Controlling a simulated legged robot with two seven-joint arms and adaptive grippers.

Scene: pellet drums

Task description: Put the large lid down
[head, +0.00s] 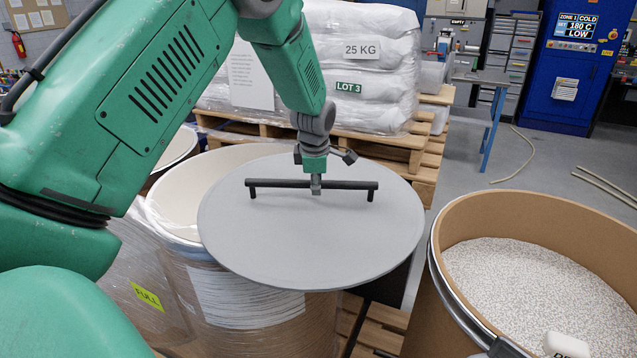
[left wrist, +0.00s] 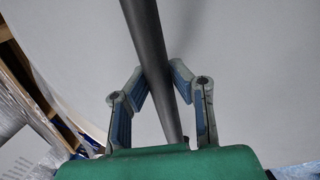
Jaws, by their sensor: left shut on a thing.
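The large lid (head: 310,240) is a flat round grey disc with a long dark bar handle (head: 345,185) on top. My left gripper (head: 316,188) is shut on the middle of that handle. In the left wrist view, its two fingers (left wrist: 166,88) close on the dark bar (left wrist: 147,45), with the grey lid face (left wrist: 250,70) behind it. The lid looks about level and overlaps the front right of a wrapped drum (head: 185,195) with a cream inside. I cannot tell whether the lid touches that drum's rim. My right gripper is not in view.
An open brown drum (head: 560,215) of speckled pellets (head: 540,290) stands at the right, with a white object (head: 566,346) at its front edge. Wrapped white sacks (head: 360,70) sit on wooden pallets (head: 385,140) behind the lid.

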